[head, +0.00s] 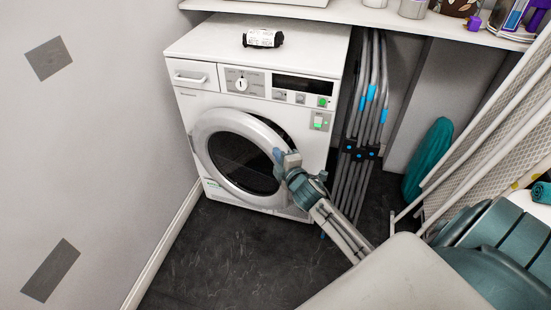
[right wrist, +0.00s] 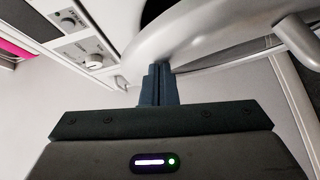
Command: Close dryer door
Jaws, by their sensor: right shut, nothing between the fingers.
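The white dryer (head: 185,120) stands against the left wall in the head view. Its round door (head: 204,140), with a pale grey ring and dark glass, stands slightly ajar, with a dark gap at its upper right. My right gripper (head: 278,155) is at the right edge of the door, shut and empty. In the right wrist view the shut fingers (right wrist: 158,75) are right at the door's grey ring (right wrist: 200,40); whether they touch it I cannot tell. My left gripper is not in view.
Folded grey poles (head: 368,110) stand right of the dryer, with a teal board (head: 428,155) beyond. A drying rack (head: 490,125) leans at the right. The dark floor (head: 225,255) before the dryer is clear.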

